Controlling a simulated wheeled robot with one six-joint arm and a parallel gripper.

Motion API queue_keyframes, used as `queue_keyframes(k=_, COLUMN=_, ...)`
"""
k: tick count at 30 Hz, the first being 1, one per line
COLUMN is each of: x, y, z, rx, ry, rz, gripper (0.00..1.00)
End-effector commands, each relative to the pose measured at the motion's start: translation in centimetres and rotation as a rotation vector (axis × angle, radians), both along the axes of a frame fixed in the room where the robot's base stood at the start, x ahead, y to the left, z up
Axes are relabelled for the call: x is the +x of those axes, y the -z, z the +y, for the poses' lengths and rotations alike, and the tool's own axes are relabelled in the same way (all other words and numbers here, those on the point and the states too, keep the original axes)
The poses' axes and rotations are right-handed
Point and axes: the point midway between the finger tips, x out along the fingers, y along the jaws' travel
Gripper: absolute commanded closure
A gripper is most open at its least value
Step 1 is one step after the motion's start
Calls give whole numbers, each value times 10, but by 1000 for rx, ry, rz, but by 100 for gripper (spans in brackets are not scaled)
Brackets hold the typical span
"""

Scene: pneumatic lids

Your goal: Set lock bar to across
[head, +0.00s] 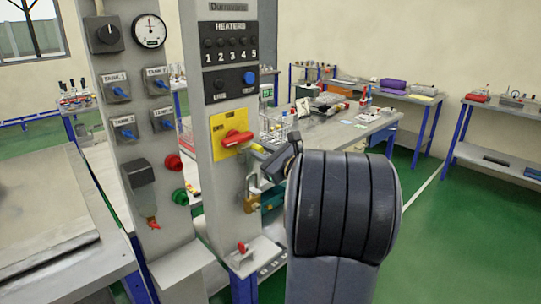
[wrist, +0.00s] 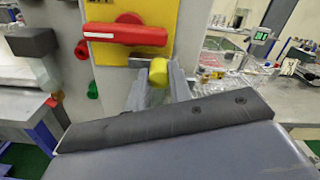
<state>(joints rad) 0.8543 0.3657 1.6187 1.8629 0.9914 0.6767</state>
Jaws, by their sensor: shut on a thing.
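A red rotary handle (head: 238,138) sits on a yellow plate (head: 218,148) on the grey control post. In the wrist view the red handle (wrist: 125,33) lies across the yellow plate, just above my fingers. A yellow rounded end (wrist: 158,72), which looks like the lock bar's grip, stands between the two grey fingers of my gripper (wrist: 157,85). My gripper is shut on it. In the head view the yellow end (head: 257,148) shows small beside the plate's lower right edge. The rest of the bar is hidden by my fingers and wrist.
A brass padlock (head: 252,204) hangs low on the post. Green (head: 180,196) and red (head: 174,162) buttons are on the post to the left. A workbench (head: 340,128) with a wire basket stands behind. Green floor is open at right.

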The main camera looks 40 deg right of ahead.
Motion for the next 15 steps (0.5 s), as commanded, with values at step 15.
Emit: queue_keyframes(k=15, x=0, y=0, z=5, rx=1, ry=-7, rz=2, gripper=66)
